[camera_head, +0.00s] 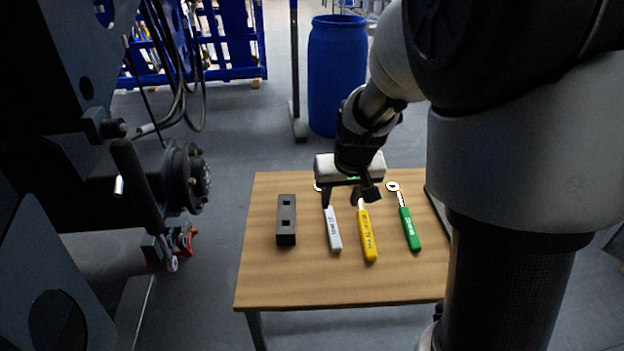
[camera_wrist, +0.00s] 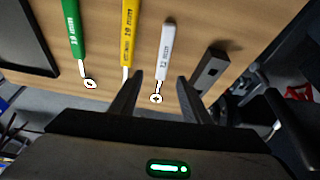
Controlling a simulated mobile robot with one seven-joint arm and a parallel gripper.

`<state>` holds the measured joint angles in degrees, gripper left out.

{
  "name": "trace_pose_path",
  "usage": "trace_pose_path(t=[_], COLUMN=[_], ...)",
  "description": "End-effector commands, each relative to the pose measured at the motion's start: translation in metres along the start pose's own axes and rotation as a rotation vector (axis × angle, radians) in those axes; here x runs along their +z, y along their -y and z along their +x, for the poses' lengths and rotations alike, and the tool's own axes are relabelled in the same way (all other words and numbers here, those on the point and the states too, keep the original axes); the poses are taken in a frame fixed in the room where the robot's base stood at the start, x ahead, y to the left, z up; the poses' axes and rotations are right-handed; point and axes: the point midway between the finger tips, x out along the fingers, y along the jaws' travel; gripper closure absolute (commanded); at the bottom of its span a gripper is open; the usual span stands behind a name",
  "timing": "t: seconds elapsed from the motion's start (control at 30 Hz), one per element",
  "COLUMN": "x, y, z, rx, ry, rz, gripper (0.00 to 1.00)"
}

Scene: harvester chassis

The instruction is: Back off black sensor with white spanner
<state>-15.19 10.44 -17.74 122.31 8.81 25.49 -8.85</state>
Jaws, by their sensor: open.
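The white spanner (camera_head: 334,230) lies on the wooden table between a black block and the yellow spanner. Its handle (camera_wrist: 165,50) and ring head show in the wrist view, with the ring between my fingers in the picture. My gripper (camera_head: 348,199) is open and empty, over the far part of the table by the spanner's ring end. Its two fingers (camera_wrist: 157,84) stand apart in the wrist view; I cannot tell their height above the spanner. I cannot pick out the black sensor for certain among the dark parts of the chassis at left.
The yellow spanner (camera_head: 367,236) and green spanner (camera_head: 410,230) lie right of the white one. The black block (camera_head: 286,226) with square holes lies left. The dark chassis (camera_head: 60,200) with a round hub (camera_head: 190,178) fills the left. A blue barrel (camera_head: 336,75) stands behind the table.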

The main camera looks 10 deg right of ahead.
Motion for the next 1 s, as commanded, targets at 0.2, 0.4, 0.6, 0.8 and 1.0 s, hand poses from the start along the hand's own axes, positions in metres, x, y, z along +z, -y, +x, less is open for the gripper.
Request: trace_pose_path(t=[0.2,0.4,0.6,0.8,1.0], x=[0.001,0.0,-0.003,-0.005,-0.006], y=[0.0,0.0,0.006,0.007,0.007], z=[0.047,0.06,0.085,0.109,0.112], rx=[0.001,0.0,0.0,0.001,0.0], ry=[0.002,-0.001,0.002,0.0,-0.001], rz=[0.001,0.0,-0.002,0.001,0.0], gripper=[0.57,0.57,0.57,0.57,0.57])
